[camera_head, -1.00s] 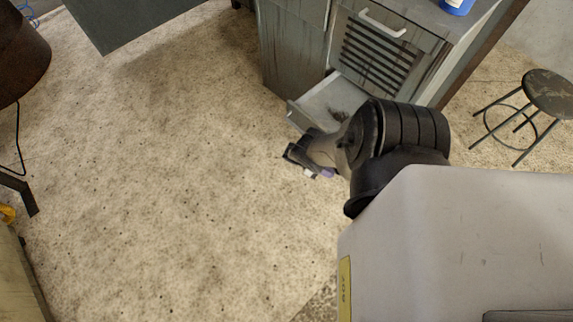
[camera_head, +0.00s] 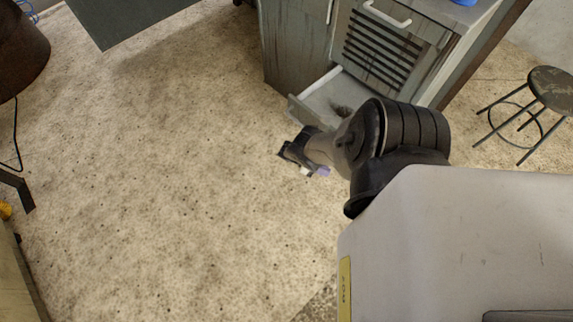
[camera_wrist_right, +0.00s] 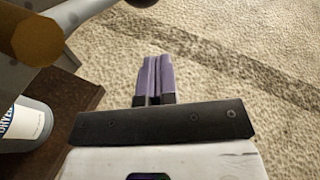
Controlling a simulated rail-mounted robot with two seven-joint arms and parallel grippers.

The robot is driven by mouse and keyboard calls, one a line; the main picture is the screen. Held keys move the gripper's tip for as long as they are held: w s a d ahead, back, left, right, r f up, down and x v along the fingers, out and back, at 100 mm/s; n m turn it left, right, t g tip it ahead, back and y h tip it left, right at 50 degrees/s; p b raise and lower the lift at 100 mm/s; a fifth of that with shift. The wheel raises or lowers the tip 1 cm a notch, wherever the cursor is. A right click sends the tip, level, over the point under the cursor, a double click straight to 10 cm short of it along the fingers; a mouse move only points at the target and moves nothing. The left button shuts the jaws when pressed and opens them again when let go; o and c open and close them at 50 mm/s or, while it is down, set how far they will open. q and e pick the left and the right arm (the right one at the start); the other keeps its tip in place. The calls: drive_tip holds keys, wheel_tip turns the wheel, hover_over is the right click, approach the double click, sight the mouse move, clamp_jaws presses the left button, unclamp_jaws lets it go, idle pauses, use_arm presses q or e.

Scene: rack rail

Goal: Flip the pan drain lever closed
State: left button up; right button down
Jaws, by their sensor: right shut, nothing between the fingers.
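My right gripper (camera_head: 300,157) is in front of the pulled-out grey pan (camera_head: 322,102) low on the cabinet, partly hidden by my right arm. In the right wrist view its two purple fingers (camera_wrist_right: 155,65) are together, with nothing between them. In that view a brass-coloured round end (camera_wrist_right: 37,38) and a grey bar (camera_wrist_right: 75,14) show at the upper left, apart from the fingers. They may belong to the drain, but I cannot tell for sure which part is the lever or how it is set. The lever cannot be made out in the head view. My left gripper is not in view.
A grey cabinet (camera_head: 292,45) with a slatted door (camera_head: 380,48) stands behind the pan. A stool (camera_head: 550,88) is at the right. A labelled bottle (camera_wrist_right: 22,122) and a brown block (camera_wrist_right: 62,103) show in the wrist view. The floor at the left is largely clear.

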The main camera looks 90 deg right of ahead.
drive_tip(key=w+d+f+b, duration=0.2)
drive_tip(key=w+f+b, duration=0.3)
drive_tip(key=w+b, duration=0.3)
drive_tip(key=shift+w+d, duration=0.4)
drive_tip(key=shift+w, duration=0.15)
idle(0.3)
